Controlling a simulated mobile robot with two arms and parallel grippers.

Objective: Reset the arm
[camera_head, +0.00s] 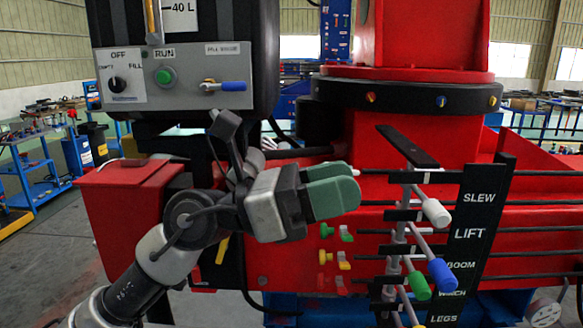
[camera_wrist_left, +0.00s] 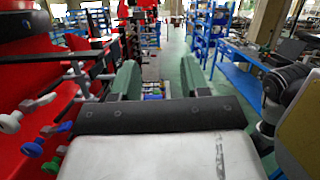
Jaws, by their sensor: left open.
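My left arm comes in from the lower left in the head view. My left gripper (camera_head: 345,184) has green fingers and points right, in front of the red crane body (camera_head: 290,255). It is left of the lever bank and apart from the levers. In the left wrist view the gripper (camera_wrist_left: 158,76) shows its two green fingers spread apart with nothing between them. My right gripper is in neither view.
White (camera_head: 436,212), blue (camera_head: 442,274) and green (camera_head: 419,285) lever knobs stick out beside the black label plate (camera_head: 477,230). A control box (camera_head: 180,75) with a green button hangs above my left arm. Blue shelves (camera_wrist_left: 212,40) stand farther off.

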